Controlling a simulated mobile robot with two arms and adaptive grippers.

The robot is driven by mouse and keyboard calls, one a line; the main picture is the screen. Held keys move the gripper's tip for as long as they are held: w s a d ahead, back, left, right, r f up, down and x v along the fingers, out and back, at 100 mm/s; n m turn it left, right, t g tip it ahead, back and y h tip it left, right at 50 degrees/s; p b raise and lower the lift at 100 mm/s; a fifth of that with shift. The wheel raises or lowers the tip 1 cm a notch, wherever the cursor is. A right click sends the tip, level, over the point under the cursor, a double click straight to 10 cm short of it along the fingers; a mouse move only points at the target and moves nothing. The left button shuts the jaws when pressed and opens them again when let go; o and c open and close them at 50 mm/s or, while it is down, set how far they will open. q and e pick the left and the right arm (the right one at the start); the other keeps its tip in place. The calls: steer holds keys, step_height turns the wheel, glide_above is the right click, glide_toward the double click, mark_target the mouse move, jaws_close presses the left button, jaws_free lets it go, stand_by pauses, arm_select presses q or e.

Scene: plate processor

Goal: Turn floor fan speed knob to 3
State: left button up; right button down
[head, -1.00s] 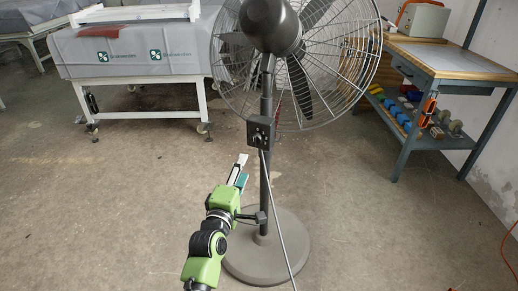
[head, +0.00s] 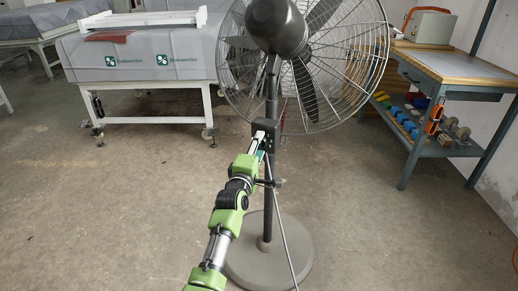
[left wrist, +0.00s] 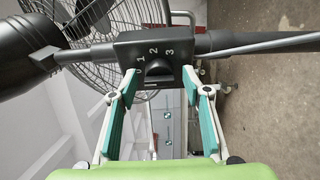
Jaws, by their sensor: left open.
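The floor fan (head: 272,30) stands in the middle of the head view on a round grey base (head: 268,262). Its black control box (left wrist: 160,48) shows in the left wrist view with the marks 1, 2 and 3 above a dark speed knob (left wrist: 158,71). Which mark the knob points to is hard to tell. My left gripper (head: 262,138) is at the box in the head view and hides the knob there. In the left wrist view its green-padded fingers (left wrist: 160,90) are open, one on each side of the knob, not closed on it. My right gripper is not in view.
The fan's cable (head: 283,225) hangs beside the pole (head: 267,195). A workbench (head: 455,68) with a shelf of small items stands at the right. A covered table (head: 140,60) stands at the back left. The floor between is clear.

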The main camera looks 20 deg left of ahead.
arm_select(q)
steer(key=shift+w, duration=0.15)
steer(key=c, duration=1.1)
